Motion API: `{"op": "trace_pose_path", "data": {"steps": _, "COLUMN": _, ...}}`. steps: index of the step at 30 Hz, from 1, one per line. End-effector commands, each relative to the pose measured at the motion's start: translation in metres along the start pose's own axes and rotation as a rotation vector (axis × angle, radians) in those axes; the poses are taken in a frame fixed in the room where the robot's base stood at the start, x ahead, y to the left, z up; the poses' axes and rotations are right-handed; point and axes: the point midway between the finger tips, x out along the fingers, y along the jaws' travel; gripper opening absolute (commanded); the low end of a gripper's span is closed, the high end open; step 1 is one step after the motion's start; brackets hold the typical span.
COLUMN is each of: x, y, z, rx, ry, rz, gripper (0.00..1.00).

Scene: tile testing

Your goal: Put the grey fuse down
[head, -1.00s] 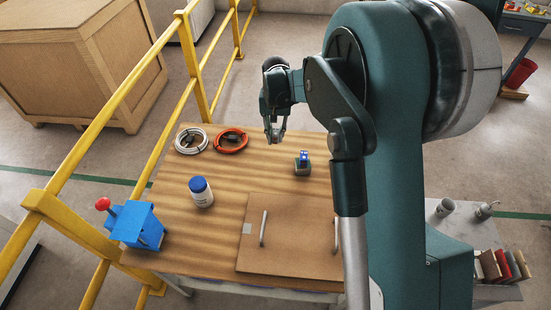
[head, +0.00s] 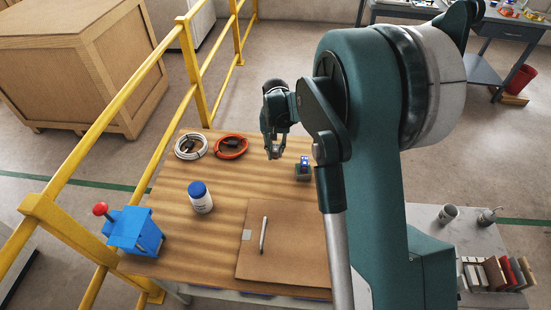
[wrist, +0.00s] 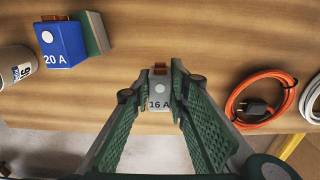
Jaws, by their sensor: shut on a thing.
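The grey fuse (wrist: 159,92), marked 16 A, has an orange-brown tip and sits between the finger pads of my gripper (wrist: 160,104) in the wrist view. My gripper is shut on it. In the head view my gripper (head: 274,154) hangs pointing down over the back part of the wooden table (head: 188,238), left of the blue fuse; the grey fuse is too small there to make out clearly.
A blue fuse (wrist: 62,43), marked 20 A, sits by a grey-green block (wrist: 92,32). Orange (head: 231,146) and white (head: 190,146) cable coils lie at the back left. A blue-lidded jar (head: 201,199) and a brown board (head: 285,262) with a handle are nearer. Bare wood lies between.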

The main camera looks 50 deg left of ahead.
Motion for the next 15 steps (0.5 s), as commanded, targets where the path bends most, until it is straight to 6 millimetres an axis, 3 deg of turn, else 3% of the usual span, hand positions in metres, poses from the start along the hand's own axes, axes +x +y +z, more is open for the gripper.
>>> {"op": "trace_pose_path", "data": {"steps": 11, "x": 0.003, "y": 0.0, "z": 0.0, "rx": 0.0, "ry": 0.0, "rz": 0.0, "gripper": 0.05}}
{"op": "trace_pose_path", "data": {"steps": 15, "x": 0.012, "y": 0.0, "z": 0.0, "rx": 0.0, "ry": 0.0, "rz": 0.0, "gripper": 0.05}}
